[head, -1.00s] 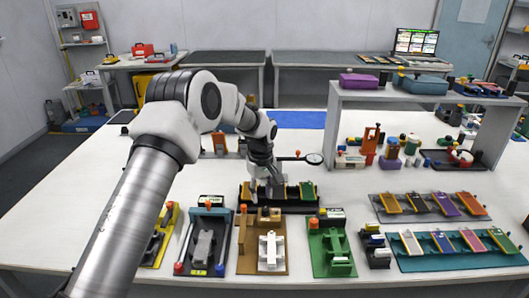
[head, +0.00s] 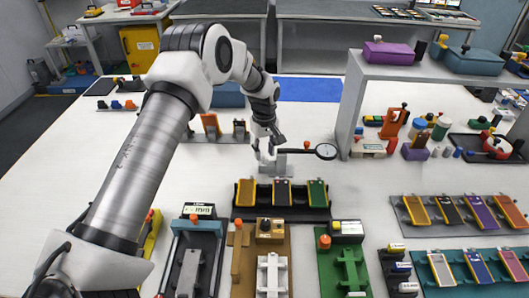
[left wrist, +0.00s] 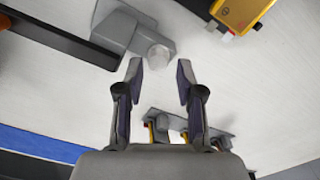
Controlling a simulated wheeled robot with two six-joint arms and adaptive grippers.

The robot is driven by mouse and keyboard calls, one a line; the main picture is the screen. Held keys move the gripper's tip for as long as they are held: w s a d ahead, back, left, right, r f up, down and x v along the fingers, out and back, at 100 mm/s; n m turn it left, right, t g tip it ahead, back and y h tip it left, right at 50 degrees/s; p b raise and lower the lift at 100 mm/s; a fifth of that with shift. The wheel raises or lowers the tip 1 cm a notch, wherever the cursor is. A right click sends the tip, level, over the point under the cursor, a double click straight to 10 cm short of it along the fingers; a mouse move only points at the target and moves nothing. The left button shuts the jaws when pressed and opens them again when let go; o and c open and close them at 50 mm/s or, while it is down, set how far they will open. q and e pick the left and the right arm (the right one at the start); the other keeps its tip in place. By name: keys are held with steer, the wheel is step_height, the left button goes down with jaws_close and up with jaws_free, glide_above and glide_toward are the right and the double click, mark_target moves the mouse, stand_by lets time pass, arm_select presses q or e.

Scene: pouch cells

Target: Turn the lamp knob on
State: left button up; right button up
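A magnifier lamp stands on the table, with a round dark-rimmed head (head: 326,151), a dark arm and a grey base (head: 278,170). In the left wrist view the grey base (left wrist: 118,28) carries a pale, rounded, translucent knob (left wrist: 158,54). My left gripper (head: 266,157) is low over the lamp base in the head view. In the left wrist view it (left wrist: 160,68) is open and empty, its two fingers apart with the knob just beyond the tips, roughly between them. I cannot tell if it touches. My right gripper is not in view.
A black rack (head: 282,214) with several pouch cells stands in front of the lamp. A small stand (head: 190,136) with an orange part is behind and left. A grey shelf (head: 357,85) rises at the right. A blue mat (head: 310,88) lies behind; table left is mostly clear.

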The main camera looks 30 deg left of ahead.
mark_target(264, 159)
arm_select(q)
steer(key=f, duration=0.3)
steer(key=shift+w+a+f, duration=0.25)
steer(key=shift+w+a, duration=0.05)
steer(key=shift+w, duration=0.05)
steer(key=shift+s+d+r, duration=0.2)
steer(key=shift+r, duration=0.05)
jaws_close()
steer(key=shift+m, duration=0.4)
steer(key=m, duration=0.3)
steer(key=shift+m, duration=0.4)
steer(key=m, duration=0.4)
steer(key=shift+f, duration=0.1)
steer(key=m, duration=0.9)
steer(key=shift+b, duration=0.4)
steer(key=shift+s, duration=0.1)
